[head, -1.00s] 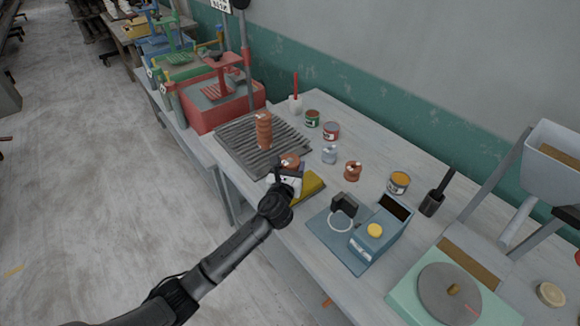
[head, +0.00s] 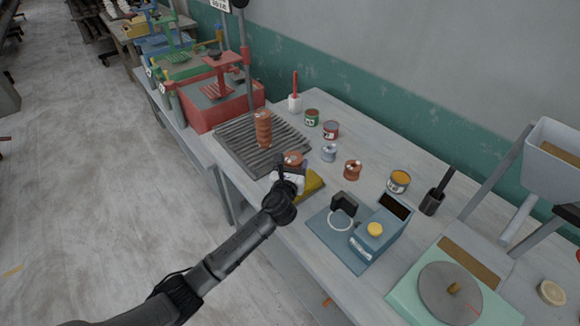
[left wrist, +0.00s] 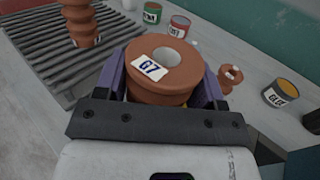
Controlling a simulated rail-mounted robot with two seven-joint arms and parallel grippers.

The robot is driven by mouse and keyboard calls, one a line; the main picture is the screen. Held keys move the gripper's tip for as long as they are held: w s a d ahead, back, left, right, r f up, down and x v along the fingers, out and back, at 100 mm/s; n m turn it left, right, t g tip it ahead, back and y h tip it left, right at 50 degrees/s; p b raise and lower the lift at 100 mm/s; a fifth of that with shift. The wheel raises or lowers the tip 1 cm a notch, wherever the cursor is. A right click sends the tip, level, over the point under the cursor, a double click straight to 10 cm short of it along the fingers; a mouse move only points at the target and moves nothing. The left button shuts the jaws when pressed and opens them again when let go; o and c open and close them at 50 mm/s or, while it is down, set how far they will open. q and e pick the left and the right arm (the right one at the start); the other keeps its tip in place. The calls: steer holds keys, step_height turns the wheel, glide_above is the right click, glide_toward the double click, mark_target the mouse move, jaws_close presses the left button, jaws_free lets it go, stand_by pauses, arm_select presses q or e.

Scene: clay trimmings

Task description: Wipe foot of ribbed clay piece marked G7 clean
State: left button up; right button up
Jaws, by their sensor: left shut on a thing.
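The ribbed clay piece marked G7 (left wrist: 183,66) is orange-brown with a hole in its top and a white label reading G7. It also shows in the head view (head: 293,158), partly behind my gripper. My left gripper (left wrist: 172,88) is shut on it, one purple-lined finger on each side. A yellow pad (head: 314,184), perhaps a sponge, lies beside and partly behind the gripper on the bench. The foot of the piece is hidden in both views. My right gripper is not in view.
A tall ribbed clay piece (head: 263,130) stands on the grey slatted rack (head: 235,146). Several small cans, a smaller clay spool (head: 352,169) and a blue device (head: 378,232) stand to the right. A green turntable base (head: 405,284) is at the front right.

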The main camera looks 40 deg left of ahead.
arm_select(q)
steer(key=shift+w+d+b, duration=0.75)
steer(key=shift+w+b, duration=0.1)
steer(key=shift+w, duration=2.4)
steer(key=shift+s+a+r+p, duration=0.1)
steer(key=shift+s+a+p, duration=0.1)
steer(key=shift+s+p, duration=0.6)
steer(key=shift+s+a+f+p, duration=0.1)
steer(key=shift+s+a+p, duration=0.1)
steer(key=shift+s+p, duration=0.6)
steer(key=shift+s+a+r+p, duration=0.1)
steer(key=shift+s+a+p, duration=0.1)
steer(key=shift+s+p, duration=0.6)
steer(key=shift+s+a+p, duration=0.2)
steer(key=shift+s+p, duration=0.15)
steer(key=shift+s, duration=0.65)
steer(key=shift+s+a, duration=0.1)
steer(key=shift+s, duration=0.35)
steer(key=shift+w, duration=0.4)
steer(key=shift+w+d+b, duration=0.25)
steer(key=shift+w+d, duration=0.05)
steer(key=shift+w, duration=0.6)
steer(key=shift+w+d+b, duration=0.25)
steer(key=shift+w, duration=0.65)
steer(key=shift+w+d+b, duration=0.2)
steer(key=shift+w+b, duration=0.15)
steer(key=shift+w, duration=0.5)
steer(key=shift+w+d+b, duration=0.15)
steer(key=shift+w+b, duration=0.15)
steer(key=shift+w, duration=0.5)
